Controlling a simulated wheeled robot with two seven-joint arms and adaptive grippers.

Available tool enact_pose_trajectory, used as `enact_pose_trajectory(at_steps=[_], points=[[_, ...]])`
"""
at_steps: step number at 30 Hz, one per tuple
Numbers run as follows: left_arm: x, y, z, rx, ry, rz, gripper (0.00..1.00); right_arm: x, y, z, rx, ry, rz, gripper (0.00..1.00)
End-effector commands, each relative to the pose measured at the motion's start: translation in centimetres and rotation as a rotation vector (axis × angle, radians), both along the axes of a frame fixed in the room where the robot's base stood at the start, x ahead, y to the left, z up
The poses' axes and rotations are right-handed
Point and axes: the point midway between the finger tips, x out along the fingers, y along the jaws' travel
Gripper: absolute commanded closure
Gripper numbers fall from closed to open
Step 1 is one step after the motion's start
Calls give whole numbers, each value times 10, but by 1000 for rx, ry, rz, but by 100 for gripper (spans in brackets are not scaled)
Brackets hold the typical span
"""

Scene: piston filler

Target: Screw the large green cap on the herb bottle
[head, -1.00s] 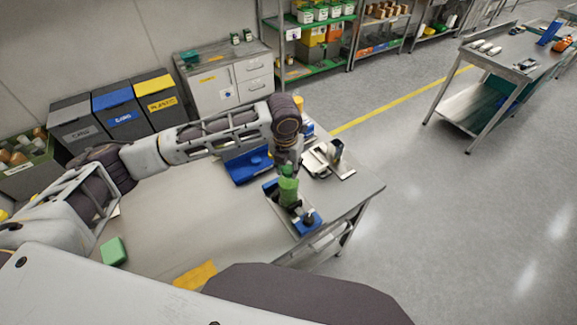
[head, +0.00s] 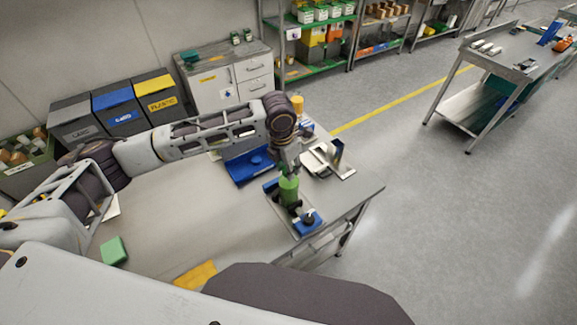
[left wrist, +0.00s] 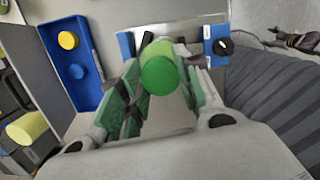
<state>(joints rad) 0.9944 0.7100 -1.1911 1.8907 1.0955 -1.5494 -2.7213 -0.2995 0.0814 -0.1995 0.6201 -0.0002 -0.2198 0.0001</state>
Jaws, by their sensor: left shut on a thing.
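The large green cap (left wrist: 158,74) shows as a round green top between the fingers of my left gripper (left wrist: 160,78) in the left wrist view. The gripper is shut on it. In the head view my left gripper (head: 287,170) points down over the green cylinder (head: 289,189), which stands upright in a blue-ended holder (head: 307,222). The herb bottle under the cap is mostly hidden, and I cannot tell how the cap sits on it. My right gripper is not in view.
A blue tray (left wrist: 72,62) with a yellow cap (left wrist: 68,40) and a blue cap lies beside the holder. A black knob (left wrist: 224,46) is on the holder's blue end. A green block (head: 114,250) and an orange sheet (head: 196,276) lie on the table (head: 180,225). The table's front middle is mostly clear.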

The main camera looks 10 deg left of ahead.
Motion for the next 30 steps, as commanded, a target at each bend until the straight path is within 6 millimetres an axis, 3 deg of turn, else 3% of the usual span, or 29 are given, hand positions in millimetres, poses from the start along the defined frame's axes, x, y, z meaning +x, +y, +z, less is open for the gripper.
enact_pose_trajectory(at_steps=[5, 6, 11, 30], points=[[1, 0, 0, -1, -2, 0, 99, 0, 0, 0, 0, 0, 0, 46], [1, 0, 0, -1, -2, 1, 62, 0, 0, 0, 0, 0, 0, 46], [0, 0, 0, -1, -1, 1, 42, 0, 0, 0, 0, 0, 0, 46], [0, 0, 5, -1, -2, 1, 41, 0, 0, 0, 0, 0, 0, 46]])
